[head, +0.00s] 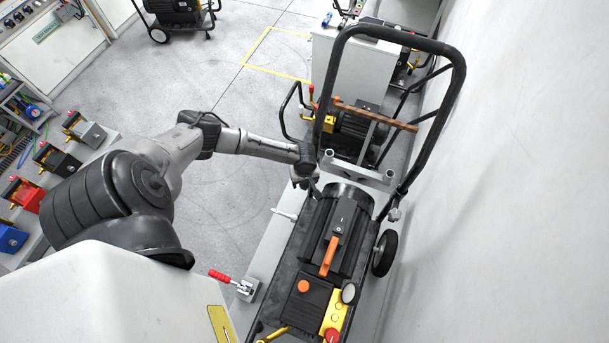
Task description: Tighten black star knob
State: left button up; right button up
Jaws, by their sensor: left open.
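A pressure washer with a black motor housing (337,225) and a tall black tube handle (458,75) stands on a light grey bench. My left gripper (314,191) is open and points down at the near left foot of the handle, beside the top left of the housing. I cannot make out a black star knob there; the gripper and wrist cover that spot. A small knob-like part (394,214) shows at the handle's right foot, too small to tell its shape. I cannot tell whether the fingers touch anything. My right gripper is not in view.
A red-handled toggle clamp (240,285) and a grey clamp rod (285,214) sit along the bench's left side. A white wall (540,200) closes the right side.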

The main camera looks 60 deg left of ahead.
pick_arm(q)
jog(key=shift+f, duration=0.1)
jog(key=shift+c, duration=0.2)
jog(key=c, duration=0.9)
